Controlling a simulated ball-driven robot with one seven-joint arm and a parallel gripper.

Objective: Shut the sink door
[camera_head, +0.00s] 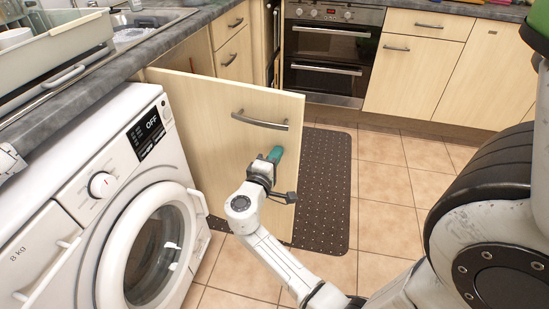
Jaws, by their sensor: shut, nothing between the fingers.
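My gripper (275,155) is at the right part of the door's visible face, below the handle (260,122). It is shut and holds nothing. Its green tip overlaps the door in the picture; I cannot tell whether it touches the panel. Part of the cabinet opening behind the door is hidden by it.
A white washing machine (95,200) stands left, close to the door. A dark dotted mat (325,185) lies on the tiled floor behind the door. An oven (330,50) and drawers line the back. The sink (140,28) is on the counter. Tiles at right are clear.

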